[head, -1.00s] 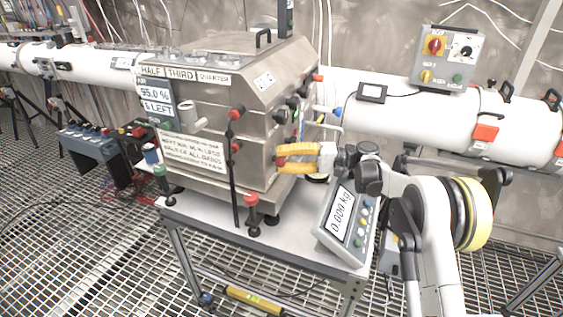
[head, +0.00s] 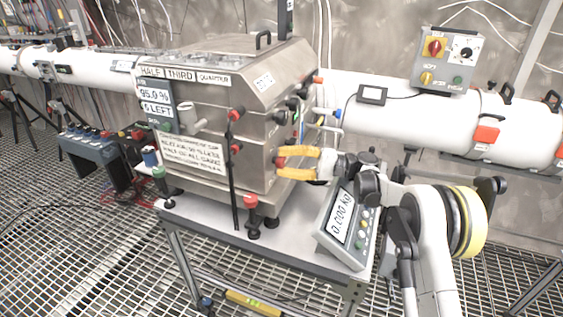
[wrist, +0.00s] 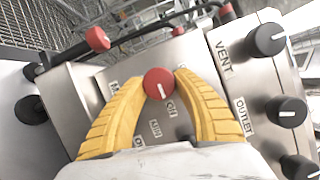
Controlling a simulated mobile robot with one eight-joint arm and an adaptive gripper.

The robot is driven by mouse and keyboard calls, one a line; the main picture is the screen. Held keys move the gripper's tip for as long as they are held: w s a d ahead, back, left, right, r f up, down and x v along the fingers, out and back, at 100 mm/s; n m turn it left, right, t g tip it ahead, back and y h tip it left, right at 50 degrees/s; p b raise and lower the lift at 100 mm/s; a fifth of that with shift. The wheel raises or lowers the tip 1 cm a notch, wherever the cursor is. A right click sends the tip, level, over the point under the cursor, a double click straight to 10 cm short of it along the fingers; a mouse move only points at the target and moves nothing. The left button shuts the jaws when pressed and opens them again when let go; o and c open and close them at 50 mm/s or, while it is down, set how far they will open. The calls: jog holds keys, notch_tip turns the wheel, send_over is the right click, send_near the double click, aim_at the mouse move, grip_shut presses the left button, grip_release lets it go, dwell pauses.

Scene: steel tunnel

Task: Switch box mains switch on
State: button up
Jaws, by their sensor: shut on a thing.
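The steel machine (head: 215,110) stands on a small wheeled table. On its right-hand face is a red rotary knob (wrist: 158,84) with a white pointer line, which I take for the mains switch. A label beside it starts with "M" and is partly covered by a finger; smaller labels below the knob are too small to read surely. My gripper (wrist: 157,90) has its two yellow fingers shut on the red knob, one on each side.
Black knobs marked VENT (wrist: 267,39) and OUTLET (wrist: 287,112) sit close to the right finger. A red-tipped lever (wrist: 97,39) is at upper left. A scale display (head: 342,222) stands on the table below my arm. A switch box (head: 446,60) is above the white pipe.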

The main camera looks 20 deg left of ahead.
jog(key=o, duration=1.2)
jog(key=shift+a, duration=0.1)
jog(key=v, duration=1.2)
jog(key=shift+r, duration=0.1)
